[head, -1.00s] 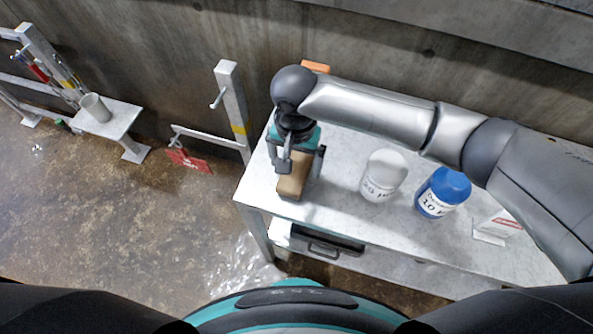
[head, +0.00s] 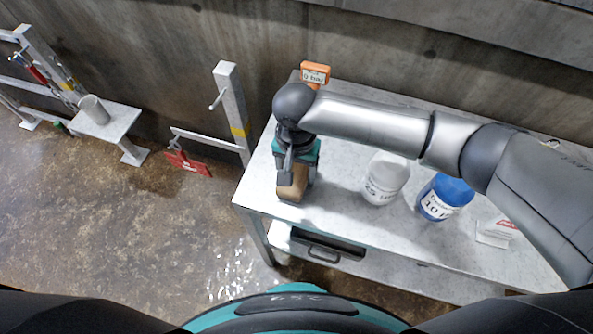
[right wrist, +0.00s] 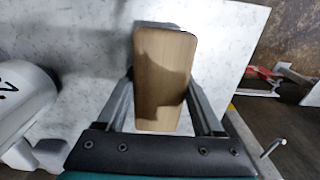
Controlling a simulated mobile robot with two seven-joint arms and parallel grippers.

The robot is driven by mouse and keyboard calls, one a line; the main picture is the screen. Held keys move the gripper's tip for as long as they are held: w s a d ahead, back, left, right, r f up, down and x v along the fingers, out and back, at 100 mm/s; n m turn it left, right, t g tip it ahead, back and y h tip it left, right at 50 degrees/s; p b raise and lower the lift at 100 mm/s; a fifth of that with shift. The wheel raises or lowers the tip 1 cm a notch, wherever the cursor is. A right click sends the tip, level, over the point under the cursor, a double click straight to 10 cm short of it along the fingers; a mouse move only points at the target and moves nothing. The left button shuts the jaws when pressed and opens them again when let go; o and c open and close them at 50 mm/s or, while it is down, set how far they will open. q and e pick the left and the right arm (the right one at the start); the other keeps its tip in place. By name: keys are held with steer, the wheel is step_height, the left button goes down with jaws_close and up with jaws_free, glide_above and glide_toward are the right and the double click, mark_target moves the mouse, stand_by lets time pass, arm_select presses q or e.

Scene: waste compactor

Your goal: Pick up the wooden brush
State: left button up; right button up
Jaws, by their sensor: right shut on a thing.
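The wooden brush (head: 291,192) is a light brown block at the left end of the white table (head: 330,221). In the right wrist view the brush (right wrist: 165,75) lies between the two fingers, its top face partly in shadow. My right gripper (head: 296,174) points down over the brush and is shut on it, as the right wrist view also shows (right wrist: 160,108). I cannot tell whether the brush touches the table. The bristle side is hidden. My left gripper is out of view.
An orange device (head: 315,73) is at the back. A white card stand (head: 495,230) is at the far right. A metal post (head: 232,110) rises left of the table.

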mark_target(296, 169)
jaws_close()
step_height(296, 169, up, 20)
steer(key=p, duration=0.6)
steer(key=s+d+r+n+b, duration=0.1)
steer(key=d+r, duration=0.1)
steer(key=d, duration=0.5)
steer(key=d+r+n+b, duration=0.2)
steer(key=d, duration=0.6)
steer(key=shift+s+d+r+n, duration=0.15)
steer(key=shift+s+r+n, duration=0.05)
steer(key=shift+s+n, duration=0.15)
